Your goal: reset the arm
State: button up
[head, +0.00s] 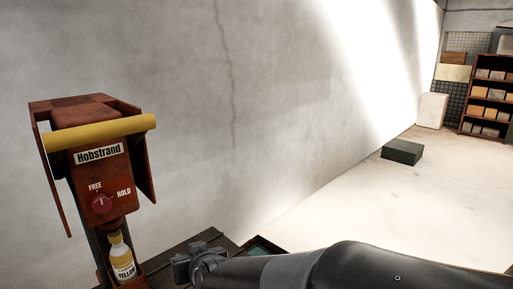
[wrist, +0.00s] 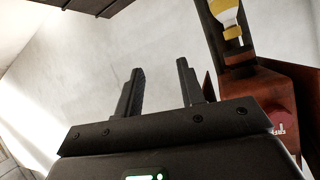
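My gripper (wrist: 160,92) shows in the wrist view with its two dark fingers apart and nothing between them, so it is open and empty. In the head view my arm reaches in from the lower right, and my gripper (head: 180,268) is at its left end, just right of the yellow-labelled bottle (head: 123,262). The gripper appears apart from the bottle. In the wrist view the bottle (wrist: 226,14) is at the upper right, beyond the fingers.
A rusty red machine (head: 95,165) marked "Hobstrand" stands at left, with a yellow bar and a red FREE/HOLD knob (head: 102,203). A dark table (head: 205,240) lies beneath my gripper. A dark box (head: 402,152) and a shelf (head: 487,95) stand far right. The pale floor between is clear.

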jog(key=s+d+r+m+g+h, duration=0.1)
jog(key=s+d+h, duration=0.1)
jog(key=d, duration=0.6)
jog(key=s+d+r+m+g+h, duration=0.1)
jog(key=s+d+r, duration=0.1)
jog(key=d, duration=0.6)
jog(key=s+d+m+g+h, duration=0.2)
jog(key=s+d+m+h, duration=0.1)
jog(key=s+d, duration=1)
jog(key=shift+d+f+g+h, duration=0.25)
jog(key=shift+d+g+h, duration=0.05)
jog(key=shift+d, duration=0.7)
